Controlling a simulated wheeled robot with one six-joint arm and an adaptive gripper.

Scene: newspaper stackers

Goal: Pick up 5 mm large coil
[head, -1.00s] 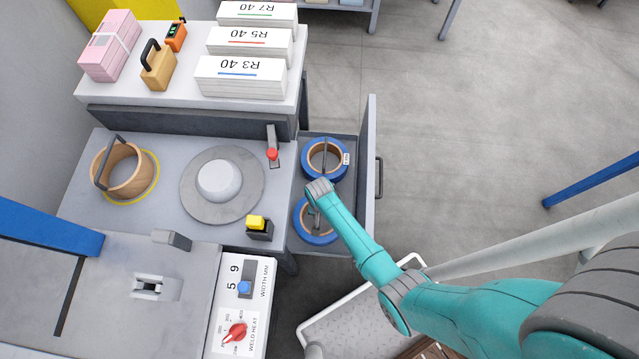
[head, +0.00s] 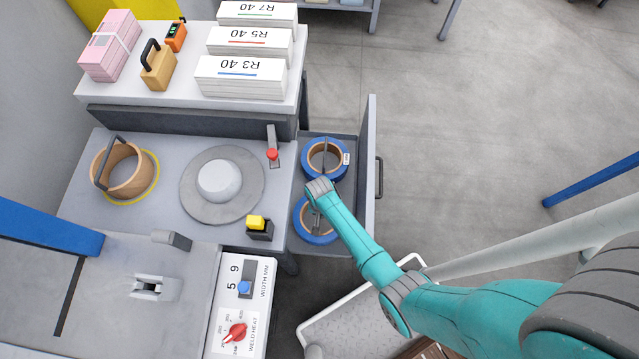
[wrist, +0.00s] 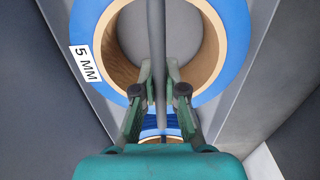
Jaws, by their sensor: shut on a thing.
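The large blue coil with a tan core, labelled 5 MM (wrist: 235,55), fills the top of the wrist view. A grey bar (wrist: 156,20) crosses its centre. My gripper (wrist: 160,70) is shut on this bar, one green finger on each side. In the head view the held coil appears to be the nearer coil (head: 301,226) in the open drawer, partly covered by my arm; its label is hidden there. My gripper's fingers are mostly hidden beneath the arm in that view.
A second blue coil (head: 309,148) lies behind it in the drawer. The drawer's front panel (head: 366,160) stands close on the right. A worktable (head: 170,215) with a round plate and a yellow-topped switch (head: 256,222) is to the left. Open floor lies to the right.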

